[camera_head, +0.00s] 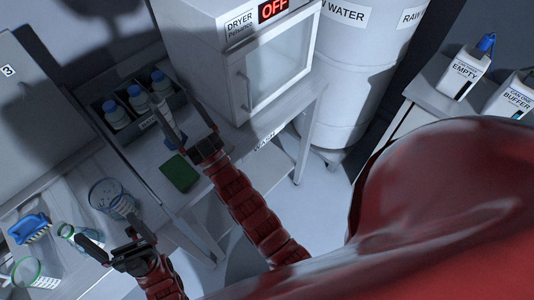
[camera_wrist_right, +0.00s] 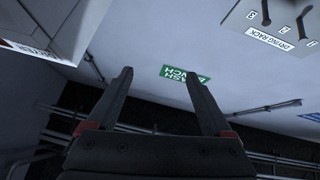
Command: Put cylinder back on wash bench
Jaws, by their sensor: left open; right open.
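Clear glass vessels stand on the pale wash bench (camera_head: 150,172) at the left of the head view. One is a wide beaker with a blue rim (camera_head: 106,191). A smaller glass (camera_head: 72,232) is near it. A green-rimmed glass with markings (camera_head: 27,272) is at the lower left. I cannot tell which of them is the cylinder. My left gripper (camera_head: 112,232) is open and empty, close to the beaker and the smaller glass. My right gripper (camera_head: 180,106) is open and empty near the bottle tray; it also shows in the right wrist view (camera_wrist_right: 157,76), facing the wall.
A tray of blue-capped bottles (camera_head: 117,113) stands beside the dryer (camera_head: 200,40). White jugs (camera_head: 462,72) stand at the right. The right wrist view shows a green wall sign (camera_wrist_right: 187,76) and a drying rack (camera_wrist_right: 270,30).

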